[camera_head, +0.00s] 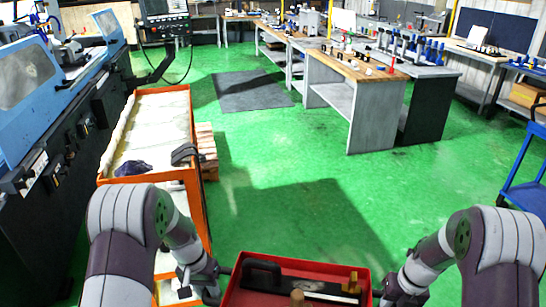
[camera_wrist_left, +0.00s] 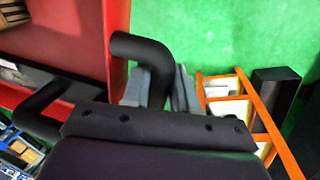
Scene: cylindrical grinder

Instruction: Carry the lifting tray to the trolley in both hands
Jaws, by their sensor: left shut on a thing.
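The lifting tray (camera_head: 315,266) is a red box at the bottom centre of the head view, in front of me; its red wall also shows in the left wrist view (camera_wrist_left: 118,40). My left gripper (camera_head: 226,274) is at the tray's left end. In the left wrist view its grey fingers (camera_wrist_left: 165,86) are shut on a bent black tray handle (camera_wrist_left: 140,45). My right gripper (camera_head: 380,290) is at the tray's right end, its fingertips too hidden to tell their state. A blue trolley (camera_head: 522,192) stands at the right edge, apart from the tray and partly cut off.
An orange-framed cart (camera_head: 160,92) with a pale top stands close on the left, beside a blue and black machine (camera_head: 70,110). Workbenches (camera_head: 355,100) stand at the back right. Green floor (camera_head: 300,200) is clear between them and towards the blue trolley.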

